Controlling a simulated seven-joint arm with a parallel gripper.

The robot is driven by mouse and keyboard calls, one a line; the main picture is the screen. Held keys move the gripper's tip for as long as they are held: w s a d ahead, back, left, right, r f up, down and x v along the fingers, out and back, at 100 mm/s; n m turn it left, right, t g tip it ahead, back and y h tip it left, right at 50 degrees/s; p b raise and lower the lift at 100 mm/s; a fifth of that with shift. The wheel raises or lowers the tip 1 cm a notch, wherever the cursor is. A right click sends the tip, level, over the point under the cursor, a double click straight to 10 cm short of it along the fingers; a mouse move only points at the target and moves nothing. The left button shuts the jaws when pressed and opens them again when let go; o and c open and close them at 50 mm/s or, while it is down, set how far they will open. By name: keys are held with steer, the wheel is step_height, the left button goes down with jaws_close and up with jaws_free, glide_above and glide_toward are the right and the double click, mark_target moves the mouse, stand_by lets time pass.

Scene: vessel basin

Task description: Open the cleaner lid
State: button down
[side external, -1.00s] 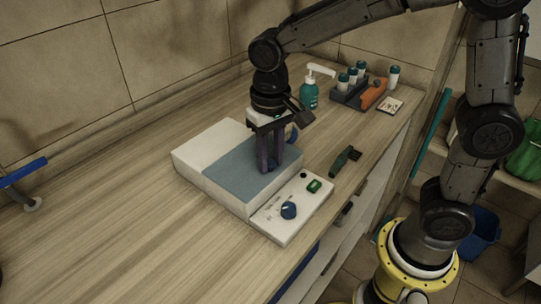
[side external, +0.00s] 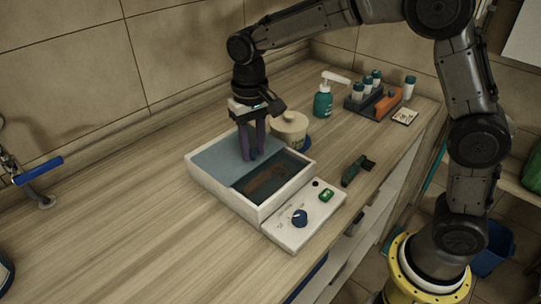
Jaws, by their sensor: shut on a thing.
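The cleaner (side external: 222,194) is a white box on the wooden counter, with a control panel (side external: 300,222) at its front right. Its blue-grey lid (side external: 214,162) lies over the back-left part of the box. The front-right part is uncovered and shows a dark basin (side external: 290,168) with a brownish object (side external: 266,182) inside. My gripper (side external: 252,155) points down at the lid's edge beside the opening, with its fingers shut on the lid's handle. The handle itself is mostly hidden by the fingers.
A teal pump bottle (side external: 323,101) and a dark rack of bottles (side external: 372,98) are farther back. A dark green tool (side external: 357,170) lies at the right.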

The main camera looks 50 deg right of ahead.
steer(key=shift+w+r, duration=0.1)
steer(key=shift+w, duration=0.7)
steer(key=c, duration=0.6)
jaws_free()
steer(key=shift+r, duration=6.9)
steer(key=shift+d, duration=0.1)
